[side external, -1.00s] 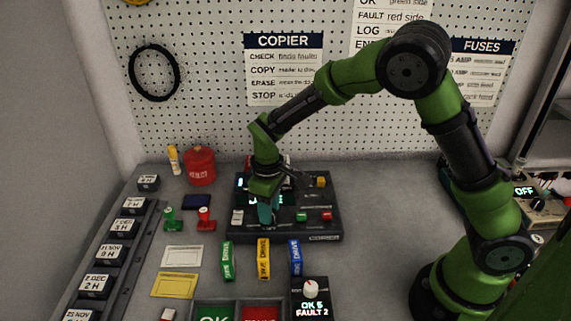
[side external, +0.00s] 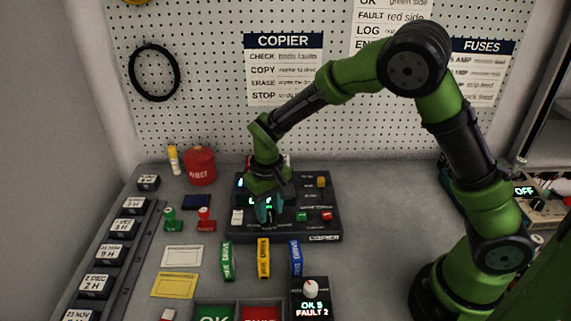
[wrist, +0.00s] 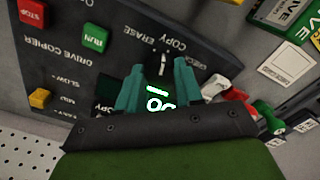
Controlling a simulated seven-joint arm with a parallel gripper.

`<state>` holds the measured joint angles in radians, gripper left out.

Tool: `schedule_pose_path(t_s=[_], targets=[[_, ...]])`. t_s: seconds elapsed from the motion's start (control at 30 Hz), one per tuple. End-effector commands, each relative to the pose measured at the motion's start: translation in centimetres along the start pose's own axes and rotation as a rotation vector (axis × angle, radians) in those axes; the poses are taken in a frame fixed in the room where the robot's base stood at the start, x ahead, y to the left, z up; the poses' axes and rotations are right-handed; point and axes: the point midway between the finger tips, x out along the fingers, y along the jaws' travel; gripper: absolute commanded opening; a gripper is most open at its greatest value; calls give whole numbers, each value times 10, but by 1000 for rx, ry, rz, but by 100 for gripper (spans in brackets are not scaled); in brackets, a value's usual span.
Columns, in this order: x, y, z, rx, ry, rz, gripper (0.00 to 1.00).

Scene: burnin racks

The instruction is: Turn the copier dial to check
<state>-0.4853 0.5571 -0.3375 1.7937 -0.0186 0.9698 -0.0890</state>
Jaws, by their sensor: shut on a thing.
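The black copier panel (side external: 325,222) lies on the bench below the pegboard, and it fills much of the wrist view (wrist: 75,62). My gripper (side external: 265,218) is down at the panel, its teal fingers in the wrist view (wrist: 160,68) around the small dark copier dial (wrist: 162,66). The gripper is shut on the dial. Its white pointer mark points up in the wrist view, close to the COPY word. The words ERASE, COPY and a partly hidden CHECK curve around it. In the side view my fingers hide the dial.
Beside the dial are a green RUN button (wrist: 95,37), a red STOP button (wrist: 31,14) and a yellow slider knob (wrist: 40,98). A red canister (side external: 201,168), stamps and coloured drives stand around the panel. The bench right of the panel is clear.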

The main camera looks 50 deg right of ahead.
Motion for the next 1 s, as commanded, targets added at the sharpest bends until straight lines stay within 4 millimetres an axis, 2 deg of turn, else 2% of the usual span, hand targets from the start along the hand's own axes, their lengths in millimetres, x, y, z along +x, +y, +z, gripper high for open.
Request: schedule_pose_path(t_s=[0.7,1.0], targets=[[-1,0,0,678,0,-1,5],[-1,0,0,905,0,-1,5]])
